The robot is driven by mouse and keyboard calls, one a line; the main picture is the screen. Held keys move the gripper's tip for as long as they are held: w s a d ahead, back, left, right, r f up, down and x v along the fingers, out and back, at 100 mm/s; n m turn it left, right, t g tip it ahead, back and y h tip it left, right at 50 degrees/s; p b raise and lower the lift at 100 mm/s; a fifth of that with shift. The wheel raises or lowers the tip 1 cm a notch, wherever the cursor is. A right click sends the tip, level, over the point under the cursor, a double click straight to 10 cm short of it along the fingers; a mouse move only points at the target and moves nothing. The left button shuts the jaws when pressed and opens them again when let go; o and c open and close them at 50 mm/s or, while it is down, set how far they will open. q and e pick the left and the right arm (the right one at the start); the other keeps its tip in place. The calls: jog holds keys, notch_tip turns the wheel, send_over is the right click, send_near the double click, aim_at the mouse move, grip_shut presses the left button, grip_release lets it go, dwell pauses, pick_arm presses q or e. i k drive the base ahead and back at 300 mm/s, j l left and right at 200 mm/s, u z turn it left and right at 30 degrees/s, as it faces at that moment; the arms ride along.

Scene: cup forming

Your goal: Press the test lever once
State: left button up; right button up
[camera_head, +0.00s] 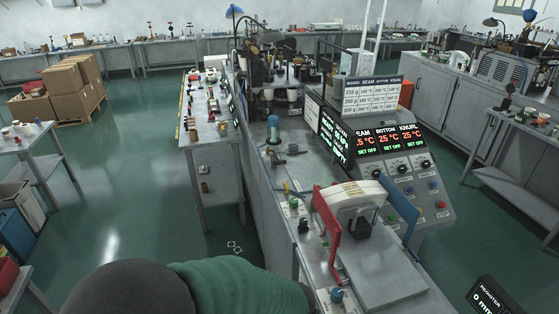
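A bench machine stands at centre right, with a red upright arm (328,222) on its left side and a blue upright arm (403,216) on its right. A pale rounded block (352,194) spans between them at the top, above a small dark block (358,229) and a grey plate (382,275). I cannot tell which part is the test lever; no label for it is readable. Neither of my grippers is in view.
A control panel (400,165) with lit red readouts, knobs and coloured buttons stands behind the machine. A dark round shape (130,287) and green cloth-like shape (235,285) fill the lower left, their identity unclear. A small black display (490,297) is lower right. Green floor is open at left.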

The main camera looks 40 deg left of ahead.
aim_at(278, 162)
jog(key=j+z, duration=0.4)
jog(key=j, duration=1.5)
jog(key=i+j+z, duration=0.1)
jog(key=i+j, duration=0.15)
jog(key=i+j+z, duration=0.1)
jog(key=j, duration=0.3)
jog(key=i, duration=0.1)
